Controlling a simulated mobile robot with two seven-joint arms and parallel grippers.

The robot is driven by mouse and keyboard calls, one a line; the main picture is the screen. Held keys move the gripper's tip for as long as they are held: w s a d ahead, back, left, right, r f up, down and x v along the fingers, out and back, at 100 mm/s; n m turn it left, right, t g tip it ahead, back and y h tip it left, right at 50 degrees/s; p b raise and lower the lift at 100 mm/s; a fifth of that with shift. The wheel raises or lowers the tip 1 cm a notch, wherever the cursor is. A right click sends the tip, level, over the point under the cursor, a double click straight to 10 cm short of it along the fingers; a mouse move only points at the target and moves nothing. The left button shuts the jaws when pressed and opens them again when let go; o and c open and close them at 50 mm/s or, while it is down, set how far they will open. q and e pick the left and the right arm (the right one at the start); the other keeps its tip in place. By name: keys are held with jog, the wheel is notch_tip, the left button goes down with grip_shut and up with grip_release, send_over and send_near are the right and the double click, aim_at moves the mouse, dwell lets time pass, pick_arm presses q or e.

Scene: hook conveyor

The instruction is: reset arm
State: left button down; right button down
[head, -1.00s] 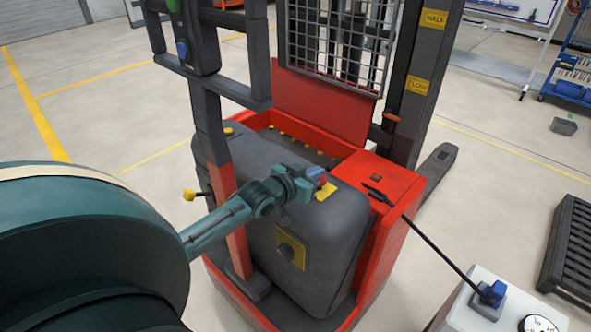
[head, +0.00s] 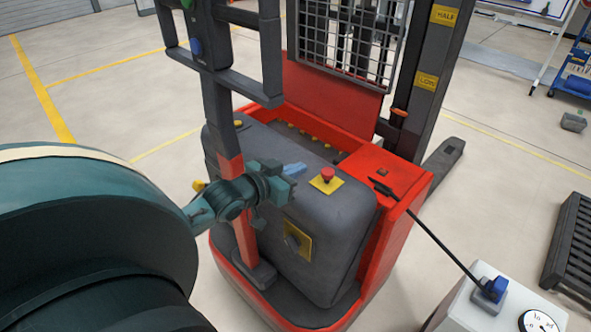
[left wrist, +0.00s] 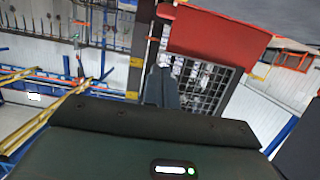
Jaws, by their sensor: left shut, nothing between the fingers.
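My left gripper (head: 294,170) is shut and empty in the head view, above the left part of the dark grey housing (head: 335,215) of a red stacker truck. To its right, and apart from it, a red mushroom button (head: 327,174) stands on a yellow plate on top of the housing. In the left wrist view a dark green body with a lit indicator fills the lower part, and the truck's mesh guard (left wrist: 205,85) shows behind it. My right gripper is in neither view.
A black cable runs from the red panel (head: 385,172) to a blue plug (head: 490,288) on a white box with a gauge. The truck's dark upright post (head: 220,105) stands close to my left arm. A black pallet (head: 572,245) lies at the right. Open floor shows at the left.

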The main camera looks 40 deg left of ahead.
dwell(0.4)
pick_arm(q)
jog(key=s+d+f+g+h, duration=0.1)
jog(key=s+d+f+g, duration=0.1)
jog(key=s+d+f, duration=0.6)
jog(key=s+d+f+m+g+h, duration=0.1)
jog(key=s+d+f+g, duration=0.2)
jog(key=s+d+f, duration=0.5)
jog(key=d+f, duration=0.2)
jog(key=d, duration=0.3)
jog(key=shift+s+f+m, duration=0.3)
jog(key=shift+f, duration=0.05)
